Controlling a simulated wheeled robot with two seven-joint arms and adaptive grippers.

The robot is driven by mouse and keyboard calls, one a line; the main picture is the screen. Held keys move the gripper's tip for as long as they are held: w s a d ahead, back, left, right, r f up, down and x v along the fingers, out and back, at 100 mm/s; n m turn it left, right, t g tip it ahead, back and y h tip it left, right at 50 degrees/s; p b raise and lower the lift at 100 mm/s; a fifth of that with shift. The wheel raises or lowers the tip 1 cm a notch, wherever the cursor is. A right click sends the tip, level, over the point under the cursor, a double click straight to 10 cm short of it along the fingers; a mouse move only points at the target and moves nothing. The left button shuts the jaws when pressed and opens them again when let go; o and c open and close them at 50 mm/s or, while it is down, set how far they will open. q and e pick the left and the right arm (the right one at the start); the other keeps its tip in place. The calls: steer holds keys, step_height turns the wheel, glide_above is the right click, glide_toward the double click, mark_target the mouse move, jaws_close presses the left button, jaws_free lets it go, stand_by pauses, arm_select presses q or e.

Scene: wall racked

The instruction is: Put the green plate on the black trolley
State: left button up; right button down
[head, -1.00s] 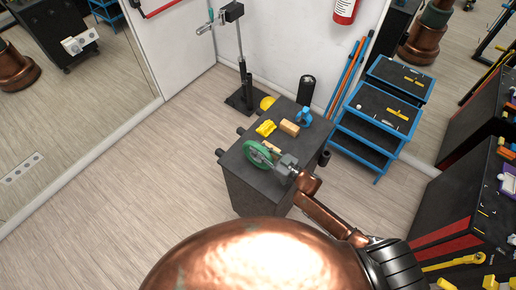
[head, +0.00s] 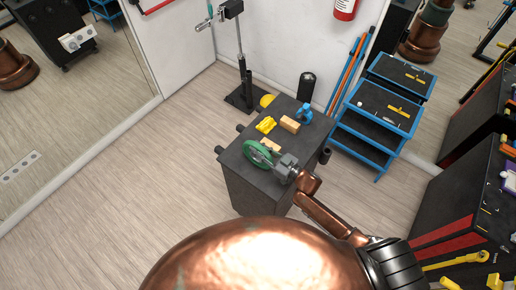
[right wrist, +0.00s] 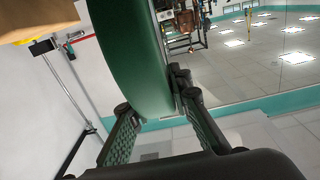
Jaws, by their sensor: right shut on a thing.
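The green plate (head: 257,153) is at the near left part of the dark trolley's top (head: 240,168) in the head view. My right gripper (head: 283,165) is shut on it from the right. In the right wrist view the plate (right wrist: 142,65) stands tilted, nearly edge-on, between the two fingers of my right gripper (right wrist: 158,108). The plate is over the trolley top; whether it touches the top cannot be told. My left gripper is not in view.
On the trolley top are a yellow item (head: 265,125), wooden blocks (head: 289,124) and a blue item (head: 305,112). A blue shelf cart (head: 375,130) stands to the right. A pole stand (head: 242,75) is behind. The floor at left (head: 130,190) is clear.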

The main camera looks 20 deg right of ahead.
steer(key=shift+f, duration=0.2)
steer(key=c, duration=1.7)
jaws_free()
steer(key=shift+f, duration=0.1)
steer(key=shift+s+f, duration=0.1)
steer(key=shift+f, duration=0.1)
steer(key=v, duration=1.1)
steer(key=shift+s+d+r, duration=0.25)
steer(key=shift+s+d, duration=0.05)
